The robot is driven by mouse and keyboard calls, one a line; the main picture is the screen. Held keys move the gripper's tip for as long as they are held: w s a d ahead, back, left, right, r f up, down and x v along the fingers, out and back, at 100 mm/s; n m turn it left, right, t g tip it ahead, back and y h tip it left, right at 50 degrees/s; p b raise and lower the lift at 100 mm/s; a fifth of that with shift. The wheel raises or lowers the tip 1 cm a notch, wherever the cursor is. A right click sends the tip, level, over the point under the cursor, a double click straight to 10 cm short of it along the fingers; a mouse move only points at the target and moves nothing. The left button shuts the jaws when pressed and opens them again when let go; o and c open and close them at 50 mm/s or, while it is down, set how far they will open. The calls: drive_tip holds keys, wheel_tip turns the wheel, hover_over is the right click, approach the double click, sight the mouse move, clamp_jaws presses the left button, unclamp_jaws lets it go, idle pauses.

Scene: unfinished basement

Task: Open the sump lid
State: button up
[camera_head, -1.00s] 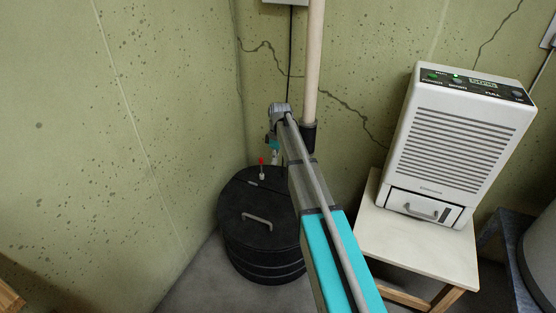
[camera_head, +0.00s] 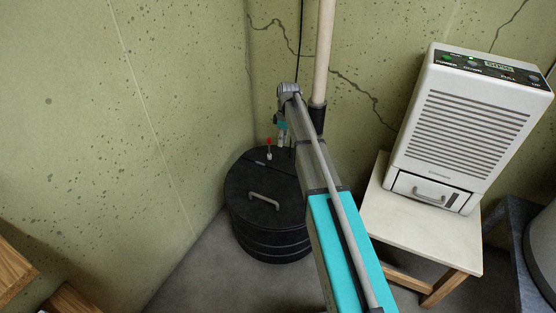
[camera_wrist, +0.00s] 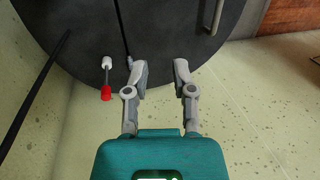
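The sump lid (camera_head: 240,193) is a round black disc lying flat on a ribbed black sump basin (camera_head: 265,244) in the wall corner. A grey bar handle (camera_head: 264,201) stands on its front part; it also shows at the top of the wrist view (camera_wrist: 216,17). The lid (camera_wrist: 170,35) looks shut. My gripper (camera_wrist: 156,68) is open and empty, its two fingers apart over the lid's rim, clear of the handle. In the head view my arm partly hides the lid's right side and the gripper.
A red-tipped fitting (camera_head: 268,150) stands at the lid's back; it shows left of my fingers in the wrist view (camera_wrist: 106,80). A pale pipe (camera_head: 323,60) rises behind. A white dehumidifier (camera_head: 462,125) sits on a small table (camera_head: 400,222) at right. Bare floor lies in front.

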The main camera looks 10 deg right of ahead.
drive_tip(key=s+a+f+n+b, duration=0.1)
drive_tip(key=s+a+n, duration=0.1)
drive_tip(key=s+a+f+n+t+h+b, duration=0.1)
drive_tip(key=s+a+f+n, duration=0.1)
drive_tip(key=s, duration=0.1)
drive_tip(key=s+a+f+n+b, duration=0.1)
drive_tip(key=s+a+n, duration=0.1)
drive_tip(key=n, duration=0.1)
drive_tip(key=shift+s+f+t+h+b, duration=0.2)
drive_tip(key=shift+s+t+h+b, duration=0.1)
drive_tip(key=shift+s+h+b, duration=0.1)
clamp_jaws()
drive_tip(key=s+a+f+n+t+h+b, duration=0.1)
drive_tip(key=s+a+n+b, duration=0.1)
drive_tip(key=s+n, duration=0.3)
drive_tip(key=s+a+f+n+t+h+b, duration=0.1)
drive_tip(key=s+a+f+n+t+b, duration=0.1)
drive_tip(key=s+a+n, duration=0.1)
drive_tip(key=shift+s+a+f+n+t, duration=0.25)
drive_tip(key=shift+s+n, duration=0.6)
drive_tip(key=shift+n, duration=0.55)
